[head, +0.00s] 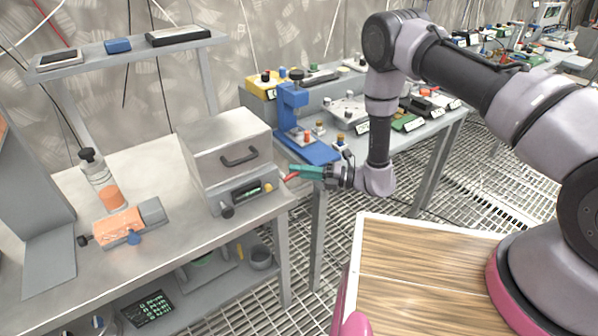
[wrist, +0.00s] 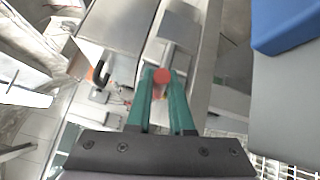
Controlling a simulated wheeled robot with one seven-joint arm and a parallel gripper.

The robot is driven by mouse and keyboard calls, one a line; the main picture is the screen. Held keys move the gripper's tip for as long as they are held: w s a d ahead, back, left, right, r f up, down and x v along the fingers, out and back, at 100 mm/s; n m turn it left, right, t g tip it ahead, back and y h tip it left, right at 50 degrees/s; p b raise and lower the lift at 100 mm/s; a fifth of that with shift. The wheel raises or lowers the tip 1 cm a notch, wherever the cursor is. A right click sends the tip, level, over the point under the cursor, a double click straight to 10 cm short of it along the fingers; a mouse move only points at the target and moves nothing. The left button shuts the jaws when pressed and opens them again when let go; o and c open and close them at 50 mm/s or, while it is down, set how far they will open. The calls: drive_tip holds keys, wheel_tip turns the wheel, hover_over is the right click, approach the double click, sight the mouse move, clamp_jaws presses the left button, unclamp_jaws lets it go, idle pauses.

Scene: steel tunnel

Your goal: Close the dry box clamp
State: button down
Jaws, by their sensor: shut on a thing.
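The dry box is a grey metal box (head: 225,150) with a dark handle on its front, standing on the left bench. In the wrist view its metal body (wrist: 118,30) is at the upper left. My gripper (head: 297,173), with green fingers, is at the right of the box's front. It is shut on a red-tipped piece, which appears to be the clamp's handle (head: 290,178). In the wrist view the red end (wrist: 162,76) sits between the fingertips of my gripper (wrist: 161,82). The rest of the clamp is mostly hidden, so its position is unclear.
A blue press (head: 292,110) stands on the bench behind my gripper. A display panel with a yellow knob (head: 268,187) is below the box's handle. Open grating floor lies between the benches.

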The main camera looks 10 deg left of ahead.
drive_tip(key=shift+r, duration=0.1)
idle(0.8)
drive_tip(key=shift+r+n+h, duration=0.45)
drive_tip(key=shift+n+h, duration=0.35)
drive_tip(key=shift+s+a+r+n+t+h, duration=0.15)
drive_tip(key=shift+r+n+t+h, duration=0.1)
drive_tip(key=shift+n+h, duration=0.15)
drive_tip(key=shift+s+a+r+n+t+h, duration=0.1)
drive_tip(key=shift+r+n+t+h, duration=0.15)
drive_tip(key=shift+h, duration=0.25)
drive_tip(key=shift+s+a+r+n+t+h, duration=0.2)
drive_tip(key=shift+s+n+t+h, duration=0.1)
drive_tip(key=shift+n+h, duration=0.3)
drive_tip(key=shift+s+a+r+n+t+h, duration=0.1)
drive_tip(key=shift+s+r+n+t+h, duration=0.15)
drive_tip(key=shift+n+h, duration=0.3)
drive_tip(key=shift+w, duration=0.1)
drive_tip(key=c, duration=0.8)
unclamp_jaws()
